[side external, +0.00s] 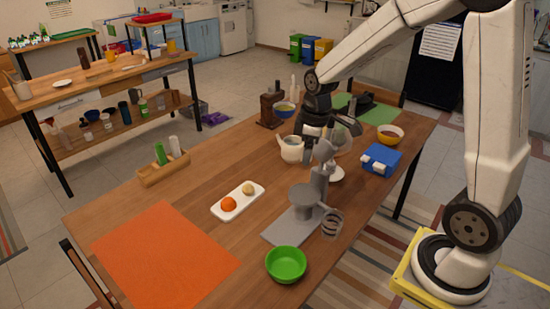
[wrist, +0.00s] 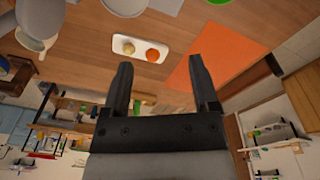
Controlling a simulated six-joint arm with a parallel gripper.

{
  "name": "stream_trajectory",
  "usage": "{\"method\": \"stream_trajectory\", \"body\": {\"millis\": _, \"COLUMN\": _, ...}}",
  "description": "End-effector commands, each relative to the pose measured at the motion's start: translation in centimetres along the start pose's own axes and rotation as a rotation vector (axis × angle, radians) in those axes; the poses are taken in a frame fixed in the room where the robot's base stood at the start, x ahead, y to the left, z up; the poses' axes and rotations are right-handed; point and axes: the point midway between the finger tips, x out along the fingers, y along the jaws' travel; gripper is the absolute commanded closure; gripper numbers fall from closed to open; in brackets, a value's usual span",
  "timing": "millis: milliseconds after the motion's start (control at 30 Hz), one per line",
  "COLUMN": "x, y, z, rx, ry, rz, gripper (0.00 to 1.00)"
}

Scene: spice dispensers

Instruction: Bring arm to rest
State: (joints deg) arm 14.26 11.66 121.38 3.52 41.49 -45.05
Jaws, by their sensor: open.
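My gripper (wrist: 157,85) shows in the wrist view with its two dark fingers spread apart and nothing between them. A wooden tray (side external: 163,175) holds a green dispenser (side external: 160,155) and a white dispenser (side external: 174,147), both upright, at the table's left edge. The gripper is well to the right of this tray.
The orange mat (side external: 165,255) is clear.

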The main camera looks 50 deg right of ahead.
Motion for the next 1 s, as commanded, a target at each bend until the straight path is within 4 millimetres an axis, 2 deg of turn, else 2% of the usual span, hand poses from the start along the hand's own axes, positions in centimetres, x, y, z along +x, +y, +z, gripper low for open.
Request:
{"method": "stream_trajectory", "body": {"millis": 33, "x": 0.3, "y": -1.4, "z": 0.1, "rx": 0.036, "ry": 0.006, "rz": 0.008, "gripper": 0.23}}
{"method": "stream_trajectory", "body": {"millis": 300, "x": 2.1, "y": -7.4, "z": 1.8, "rx": 0.277, "ry": 0.059, "rz": 0.044, "gripper": 0.23}}
{"method": "stream_trajectory", "body": {"millis": 500, "x": 3.0, "y": -10.6, "z": 3.3, "rx": 0.42, "ry": 0.101, "rz": 0.049, "gripper": 0.23}}
{"method": "stream_trajectory", "body": {"millis": 700, "x": 3.4, "y": -11.9, "z": 4.0, "rx": 0.484, "ry": 0.12, "rz": 0.047, "gripper": 0.23}}
{"method": "stream_trajectory", "body": {"millis": 1000, "x": 3.4, "y": -11.9, "z": 4.0, "rx": 0.492, "ry": 0.122, "rz": 0.047, "gripper": 0.23}}
